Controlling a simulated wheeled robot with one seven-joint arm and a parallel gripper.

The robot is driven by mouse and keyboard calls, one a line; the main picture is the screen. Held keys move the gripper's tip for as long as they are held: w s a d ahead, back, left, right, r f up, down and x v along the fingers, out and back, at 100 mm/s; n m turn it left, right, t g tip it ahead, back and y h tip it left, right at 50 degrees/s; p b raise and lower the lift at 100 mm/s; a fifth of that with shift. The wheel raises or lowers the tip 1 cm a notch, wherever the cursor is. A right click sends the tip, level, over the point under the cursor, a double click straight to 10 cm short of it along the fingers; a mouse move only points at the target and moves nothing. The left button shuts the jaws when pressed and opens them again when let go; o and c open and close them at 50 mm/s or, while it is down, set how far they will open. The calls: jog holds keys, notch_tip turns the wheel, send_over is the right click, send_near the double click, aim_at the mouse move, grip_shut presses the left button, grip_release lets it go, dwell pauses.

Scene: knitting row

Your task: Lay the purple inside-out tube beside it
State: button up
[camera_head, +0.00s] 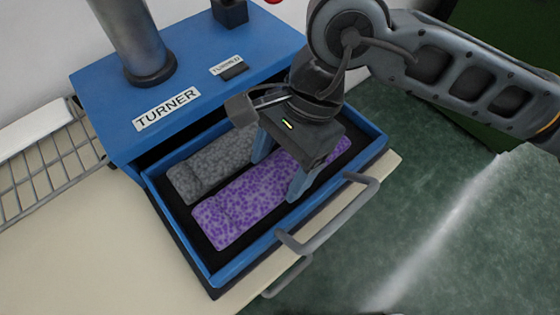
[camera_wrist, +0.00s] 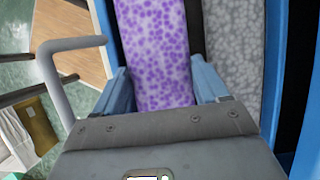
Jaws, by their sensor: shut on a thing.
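The purple speckled tube (camera_head: 238,209) lies flat and lengthwise in the open blue drawer of the turner. My gripper (camera_head: 277,172) straddles it near its middle, with one blue finger on each long side, and is shut on it. In the wrist view the purple tube (camera_wrist: 158,50) runs between the two fingers (camera_wrist: 166,88). A grey speckled tube (camera_head: 212,166) lies parallel beside it, on the side toward the turner's body; it also shows in the wrist view (camera_wrist: 234,45). My gripper hides part of both tubes.
The blue drawer's rim (camera_head: 240,263) surrounds both tubes closely. A grey bar handle (camera_head: 335,222) sticks out at its front. The blue turner body (camera_head: 185,75) carries a grey column (camera_head: 133,35). A wire rack (camera_head: 60,160) stands at left. The beige counter (camera_head: 80,245) is bare at lower left.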

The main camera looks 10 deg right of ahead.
jog(key=shift+f+b, duration=0.3)
jog(key=shift+b, duration=0.1)
jog(key=o, duration=1)
jog(key=shift+r, duration=0.1)
jog(key=r+p, duration=0.1)
jog(key=p, duration=0.2)
jog(key=shift+r, duration=0.35)
jog(key=b+v, duration=0.2)
jog(key=v, duration=0.9)
jog(key=shift+w+d+r, duration=0.15)
jog(key=shift+w+d, duration=0.05)
jog(key=shift+a, duration=0.1)
